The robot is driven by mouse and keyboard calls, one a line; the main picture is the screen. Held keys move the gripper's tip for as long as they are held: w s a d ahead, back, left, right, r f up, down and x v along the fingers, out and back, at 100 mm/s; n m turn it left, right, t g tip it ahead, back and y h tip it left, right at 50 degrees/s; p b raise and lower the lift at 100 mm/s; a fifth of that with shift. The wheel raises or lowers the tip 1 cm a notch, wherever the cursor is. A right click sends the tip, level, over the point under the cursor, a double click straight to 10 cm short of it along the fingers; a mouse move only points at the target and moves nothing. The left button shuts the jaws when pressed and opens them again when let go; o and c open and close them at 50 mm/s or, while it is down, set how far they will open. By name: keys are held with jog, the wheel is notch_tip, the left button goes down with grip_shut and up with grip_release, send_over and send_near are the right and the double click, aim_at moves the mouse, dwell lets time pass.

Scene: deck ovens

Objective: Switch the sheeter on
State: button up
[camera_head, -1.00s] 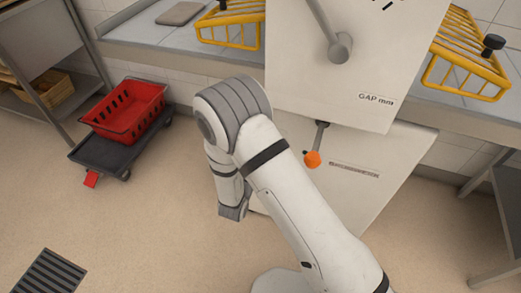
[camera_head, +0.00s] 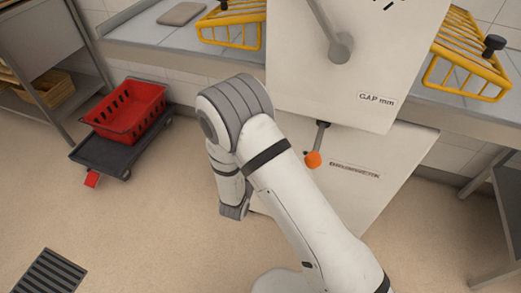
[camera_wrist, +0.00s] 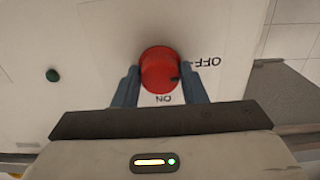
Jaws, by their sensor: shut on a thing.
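The sheeter (camera_head: 352,75) is a large off-white machine in the head view, with a lower body (camera_head: 365,185) under its upper housing. In the wrist view a round red switch knob (camera_wrist: 159,68) sits on its pale panel. An "OFF" label (camera_wrist: 208,62) is right of the knob and an "ON" label (camera_wrist: 163,98) below it in the picture. A small dark mark on the knob's lower right rim lies between the two labels. My gripper (camera_wrist: 160,76) is shut on the knob, a blue-grey finger on each side. In the head view my arm hides the gripper and knob.
A dark green button (camera_wrist: 53,75) is left of the knob. A lever with an orange ball (camera_head: 313,159) hangs below the "GAP mm" label. Yellow wire guards (camera_head: 232,27) flank the sheeter. A red crate (camera_head: 125,112) stands on a dark dolly at left.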

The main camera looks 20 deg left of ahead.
jog(key=shift+f+b, duration=0.15)
jog(key=shift+b, duration=0.2)
jog(key=shift+m+b, duration=8.8)
jog(key=shift+b, duration=0.5)
jog(key=o, duration=1)
jog(key=s+p, duration=0.2)
jog(key=s, duration=0.5)
jog(key=shift+s+a, duration=0.3)
jog(key=shift+s, duration=0.1)
